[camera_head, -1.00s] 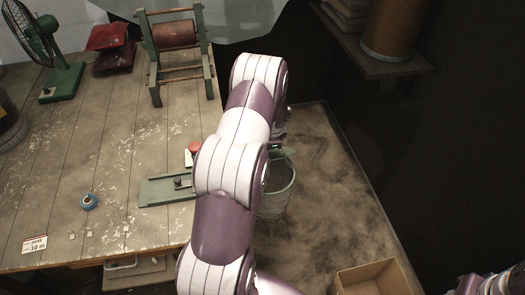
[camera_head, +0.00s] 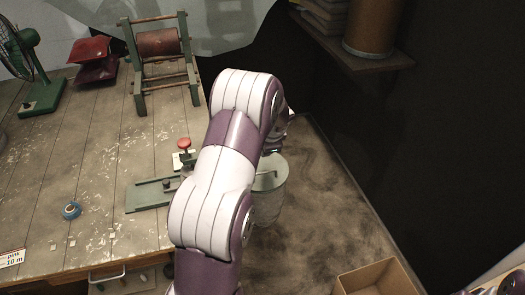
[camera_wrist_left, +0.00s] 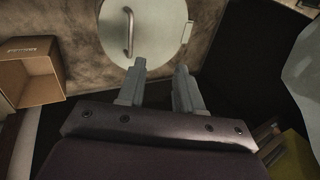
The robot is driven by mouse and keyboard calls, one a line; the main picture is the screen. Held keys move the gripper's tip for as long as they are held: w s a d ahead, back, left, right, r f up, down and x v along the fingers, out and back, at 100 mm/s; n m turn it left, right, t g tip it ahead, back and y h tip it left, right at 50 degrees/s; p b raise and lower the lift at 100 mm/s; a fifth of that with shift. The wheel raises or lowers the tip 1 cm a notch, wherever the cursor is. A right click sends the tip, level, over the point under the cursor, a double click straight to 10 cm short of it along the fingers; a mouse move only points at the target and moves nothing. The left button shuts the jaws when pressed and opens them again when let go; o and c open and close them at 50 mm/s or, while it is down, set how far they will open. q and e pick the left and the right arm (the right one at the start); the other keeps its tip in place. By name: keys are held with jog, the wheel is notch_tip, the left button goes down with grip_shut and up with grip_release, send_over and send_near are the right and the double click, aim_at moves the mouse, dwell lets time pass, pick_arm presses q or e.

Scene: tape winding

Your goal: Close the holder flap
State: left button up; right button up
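A round grey metal container (camera_head: 268,205) stands on the floor right of the table, and I take it for the holder. A pale, flat flap (camera_head: 269,178) covers its visible top, partly behind my left arm. In the left wrist view the flap (camera_wrist_left: 145,30) is a round disc with a bar handle, lying beyond my fingertips. My left gripper (camera_wrist_left: 160,66) is open and empty, its fingers apart just short of the disc's edge; I cannot tell if one touches it. The arm hides this gripper in the head view. My right gripper is not in view.
A cardboard box (camera_head: 380,277) is on the floor at lower right. A shelf (camera_head: 365,60) juts out at upper right.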

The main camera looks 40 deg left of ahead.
pick_arm(q)
jog(key=v, duration=0.6)
jog(key=shift+w+r, duration=0.15)
jog(key=shift+r, duration=0.1)
jog(key=shift+d, duration=0.1)
jog(key=s+d+f+n+g+h, duration=0.1)
jog(key=s+d+n+h, duration=0.3)
jog(key=s+d, duration=1.5)
jog(key=s+n+g, duration=0.1)
jog(key=s+n, duration=0.1)
jog(key=n, duration=0.1)
jog(key=shift+f+n, duration=0.25)
jog(key=shift+n, duration=0.15)
